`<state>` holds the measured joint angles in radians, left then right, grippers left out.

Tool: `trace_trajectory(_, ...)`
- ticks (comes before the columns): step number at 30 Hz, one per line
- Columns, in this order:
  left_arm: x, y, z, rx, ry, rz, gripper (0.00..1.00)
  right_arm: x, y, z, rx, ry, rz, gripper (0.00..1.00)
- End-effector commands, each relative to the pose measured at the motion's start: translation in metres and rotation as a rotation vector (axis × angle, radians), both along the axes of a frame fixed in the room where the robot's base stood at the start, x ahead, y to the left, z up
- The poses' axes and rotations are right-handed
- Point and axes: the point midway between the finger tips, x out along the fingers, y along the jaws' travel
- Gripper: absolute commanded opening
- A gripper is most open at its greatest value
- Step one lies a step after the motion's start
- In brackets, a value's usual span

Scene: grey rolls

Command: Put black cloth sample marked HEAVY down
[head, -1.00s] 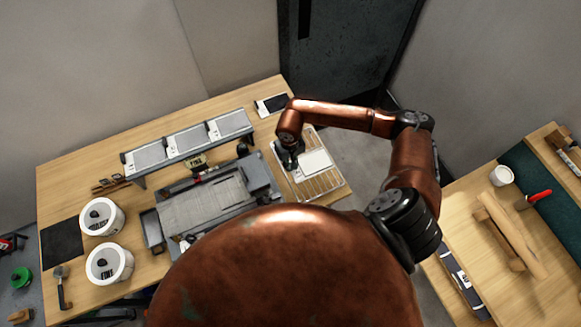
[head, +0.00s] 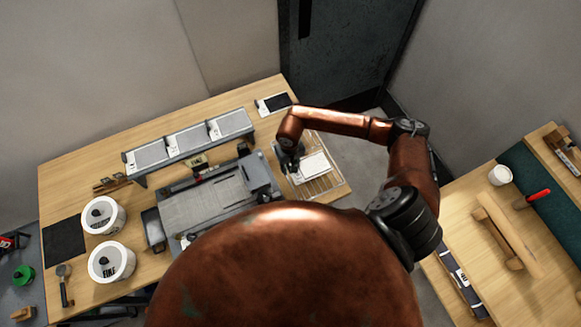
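My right gripper (head: 290,165) is low at the left edge of a wire rack (head: 328,184) on the wooden table's right end. It is small and dark, and I cannot tell whether its fingers are open or shut, or whether they hold anything. White sheets (head: 314,165) lie on the rack just right of it. No label HEAVY can be read. A black piece with a white part (head: 274,103) lies at the table's back right corner. A plain black sheet (head: 64,240) lies at the table's left end. My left gripper is not in view.
A grey flat-bed device (head: 210,205) fills the table's middle, with a raised stand of grey panels (head: 185,143) behind it. Two white tubs (head: 111,261) stand at left. A second table at right holds a dark strip with a white label (head: 462,279) and a wooden roller (head: 510,232).

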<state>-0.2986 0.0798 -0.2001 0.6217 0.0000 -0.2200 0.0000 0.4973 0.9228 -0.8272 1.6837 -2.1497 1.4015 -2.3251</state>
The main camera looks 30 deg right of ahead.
Motion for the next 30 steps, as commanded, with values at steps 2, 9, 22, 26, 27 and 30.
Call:
trace_trajectory(2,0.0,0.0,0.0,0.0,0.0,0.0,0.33,0.0,0.0,0.0,0.0,0.0,0.0,0.26)
trace_trajectory(9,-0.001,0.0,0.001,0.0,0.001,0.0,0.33,0.002,0.0,0.01,0.0,-0.004,0.001,0.26)
trace_trajectory(22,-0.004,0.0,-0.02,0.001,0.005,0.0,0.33,0.001,0.0,0.095,-0.002,-0.004,0.0,0.26)
trace_trajectory(26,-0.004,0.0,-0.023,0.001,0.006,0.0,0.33,0.001,0.0,0.112,-0.001,-0.002,0.001,0.26)
trace_trajectory(27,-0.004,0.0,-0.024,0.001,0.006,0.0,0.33,0.001,0.0,0.115,-0.001,-0.001,0.0,0.26)
trace_trajectory(30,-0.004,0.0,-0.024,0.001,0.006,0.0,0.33,0.0,0.001,0.121,-0.001,-0.001,0.0,0.26)
